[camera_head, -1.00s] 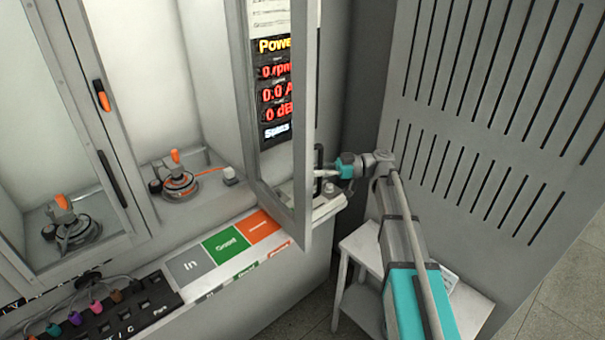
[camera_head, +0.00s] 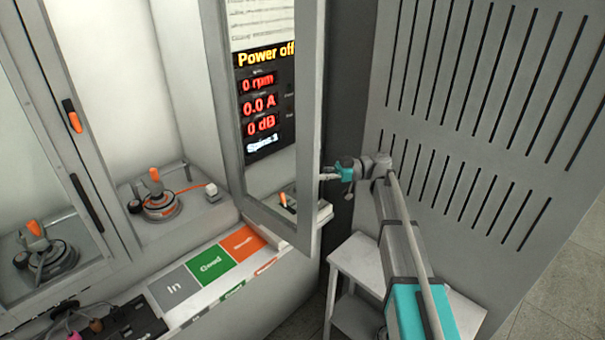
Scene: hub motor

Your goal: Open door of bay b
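A grey-framed glass door (camera_head: 309,130) stands swung out from the cabinet beside the middle bay; its bay letter is not readable. The middle bay is uncovered, with a hub motor (camera_head: 158,200) with an orange lever inside. My gripper (camera_head: 326,177) is at the right side of the door's near upright, at about mid-height. The door's handle is not clearly visible now. The fingertips are small and partly lost against the frame, so I cannot tell whether they grip or touch anything.
A left bay door (camera_head: 100,235) is closed over another motor (camera_head: 45,250). A display panel (camera_head: 262,105) reads "Power off" behind the open door's glass. A sorting strip (camera_head: 210,262) runs along the front ledge. A small white table (camera_head: 370,262) stands below my arm, near a slotted grey wall (camera_head: 460,120).

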